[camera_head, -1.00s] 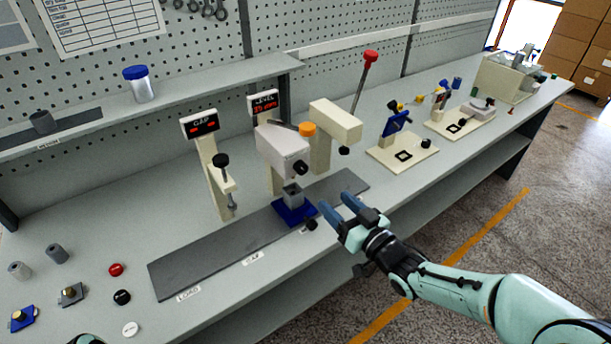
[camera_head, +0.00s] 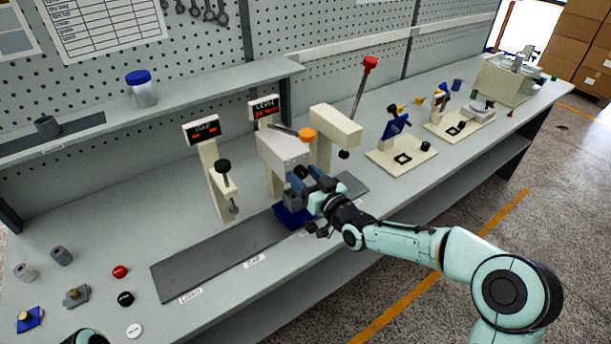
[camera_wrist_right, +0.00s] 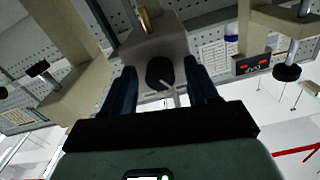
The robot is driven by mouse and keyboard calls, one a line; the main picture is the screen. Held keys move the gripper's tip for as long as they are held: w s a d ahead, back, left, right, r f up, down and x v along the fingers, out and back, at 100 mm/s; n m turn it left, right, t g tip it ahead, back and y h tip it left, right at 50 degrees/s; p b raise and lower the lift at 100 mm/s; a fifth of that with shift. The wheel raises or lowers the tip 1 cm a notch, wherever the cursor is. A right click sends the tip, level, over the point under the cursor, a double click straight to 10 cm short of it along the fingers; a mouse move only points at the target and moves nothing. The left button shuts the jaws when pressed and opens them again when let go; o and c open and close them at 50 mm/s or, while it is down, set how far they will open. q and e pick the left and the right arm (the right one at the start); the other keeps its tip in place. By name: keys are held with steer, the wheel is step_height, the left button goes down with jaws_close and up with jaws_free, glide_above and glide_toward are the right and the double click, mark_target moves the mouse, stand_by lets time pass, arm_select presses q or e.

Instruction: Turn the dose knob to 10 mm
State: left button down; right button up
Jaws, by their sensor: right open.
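The dose knob is the black round knob (camera_wrist_right: 160,72) on the front of the pale grey dispenser box (camera_head: 283,150). In the right wrist view a pale pointer or stem shows just below it. My right gripper (camera_head: 307,179) is open at the front of the box, its blue fingers on either side of the knob with a gap on each side. I cannot tell whether either finger touches it. In the head view the gripper mostly hides the knob. The LEVEL display (camera_head: 264,108) above shows red characters too small to read surely. My left gripper is out of view.
A blue holder (camera_head: 289,217) stands under the box on the dark grey strip (camera_head: 205,268). The GAP post (camera_head: 212,170) stands left, and a cream press with a red-tipped lever (camera_head: 369,64) stands right. Loose caps and small parts lie at the front left.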

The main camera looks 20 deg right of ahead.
steer(key=c, duration=1)
steer(key=shift+c, duration=0.2)
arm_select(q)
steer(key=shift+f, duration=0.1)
arm_select(e)
steer(key=m+b, duration=0.1)
steer(key=m, duration=0.1)
steer(key=shift+m, duration=0.3)
steer(key=m+b, duration=0.1)
steer(key=m, duration=0.1)
steer(key=shift+m, duration=0.4)
steer(key=m, duration=0.3)
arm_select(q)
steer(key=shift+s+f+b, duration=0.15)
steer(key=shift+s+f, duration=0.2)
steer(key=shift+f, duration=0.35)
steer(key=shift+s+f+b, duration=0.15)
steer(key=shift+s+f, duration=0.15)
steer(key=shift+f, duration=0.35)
arm_select(e)
steer(key=shift+m, duration=1.7)
steer(key=shift+r, duration=0.1)
